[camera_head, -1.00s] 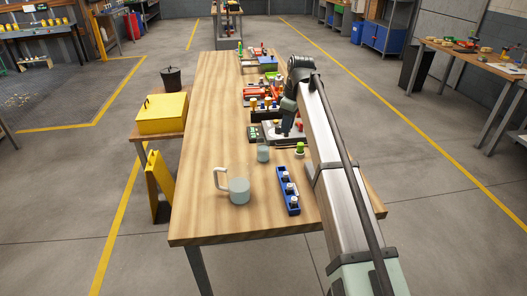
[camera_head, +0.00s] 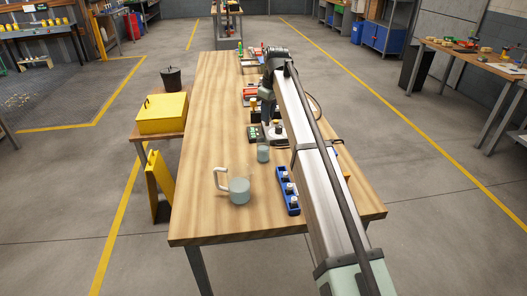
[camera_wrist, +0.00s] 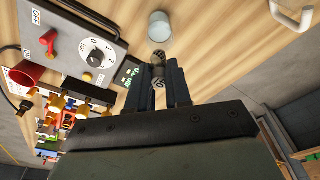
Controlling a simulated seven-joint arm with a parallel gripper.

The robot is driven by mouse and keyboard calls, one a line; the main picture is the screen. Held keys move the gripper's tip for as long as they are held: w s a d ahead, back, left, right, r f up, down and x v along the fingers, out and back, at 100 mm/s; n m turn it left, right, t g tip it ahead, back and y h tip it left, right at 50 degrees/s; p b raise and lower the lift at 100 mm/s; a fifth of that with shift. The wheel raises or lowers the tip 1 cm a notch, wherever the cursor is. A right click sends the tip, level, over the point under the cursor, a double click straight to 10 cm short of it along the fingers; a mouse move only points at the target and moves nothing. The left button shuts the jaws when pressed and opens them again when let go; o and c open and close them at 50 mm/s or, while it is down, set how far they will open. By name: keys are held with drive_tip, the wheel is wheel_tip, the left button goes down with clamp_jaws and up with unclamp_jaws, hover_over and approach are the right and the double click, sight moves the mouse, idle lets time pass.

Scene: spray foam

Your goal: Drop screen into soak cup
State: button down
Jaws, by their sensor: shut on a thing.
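My gripper (camera_wrist: 158,90) is shut on a small, round, dark metallic piece, probably the screen (camera_wrist: 158,72), held at its fingertips in the wrist view. The small greyish cup (camera_wrist: 160,27) stands upright just beyond the fingertips in the wrist view. In the head view this cup (camera_head: 263,153) stands on the table, nearer the camera than my gripper (camera_head: 266,128). The held piece is apart from the cup in the wrist view and cannot be made out in the head view. I cannot see what is inside the cup.
A greyish mug with a white handle (camera_head: 239,190) and a blue rack (camera_head: 287,190) with several white-topped pieces stand nearer the camera. A grey control box with a dial (camera_wrist: 85,45) is beside the gripper. The wooden table's left side (camera_head: 212,130) is clear.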

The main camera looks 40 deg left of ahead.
drive_tip(key=shift+f, duration=1.95)
drive_tip(key=c, duration=1)
unclamp_jaws()
drive_tip(key=shift+o, duration=0.2)
wheel_tip(320, 180, up, 14)
drive_tip(key=d, duration=0.2)
drive_tip(key=shift+f, duration=0.15)
